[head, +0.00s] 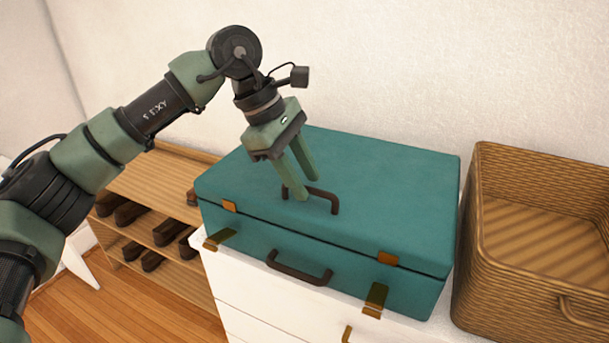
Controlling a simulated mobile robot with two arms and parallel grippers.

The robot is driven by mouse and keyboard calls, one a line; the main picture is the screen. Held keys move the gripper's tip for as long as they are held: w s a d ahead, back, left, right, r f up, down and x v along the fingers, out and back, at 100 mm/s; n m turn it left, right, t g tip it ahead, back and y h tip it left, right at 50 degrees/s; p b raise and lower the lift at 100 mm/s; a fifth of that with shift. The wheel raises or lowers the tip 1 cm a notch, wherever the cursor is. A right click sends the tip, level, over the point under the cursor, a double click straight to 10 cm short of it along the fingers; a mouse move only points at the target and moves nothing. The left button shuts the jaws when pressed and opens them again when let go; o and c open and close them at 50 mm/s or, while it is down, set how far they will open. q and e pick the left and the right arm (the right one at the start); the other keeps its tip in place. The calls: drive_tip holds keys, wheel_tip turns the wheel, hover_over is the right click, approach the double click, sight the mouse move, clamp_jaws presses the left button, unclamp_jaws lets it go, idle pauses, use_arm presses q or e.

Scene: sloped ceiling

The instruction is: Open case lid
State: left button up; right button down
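A teal case (390,200) lies flat on a white chest of drawers. Its lid is closed, with a thin dark seam along the front. A dark handle (322,198) stands on the lid and a second dark handle (298,272) is on the front. The two brass latches (374,300) hang unfastened, away from their catches on the lid. My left gripper (306,188) points down at the lid handle, with its green fingers at the handle's left part. Whether the fingers grip the handle is hard to tell. My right gripper is out of view.
A wicker basket (500,270) stands close to the case's right side. A wooden shoe rack (150,185) with dark shoes is at the left. The white chest (250,300) is under the case, and a white wall is behind it.

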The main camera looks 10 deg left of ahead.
use_arm(q)
drive_tip(key=shift+f, duration=0.2)
clamp_jaws()
idle(0.4)
drive_tip(key=shift+r, duration=0.1)
idle(0.9)
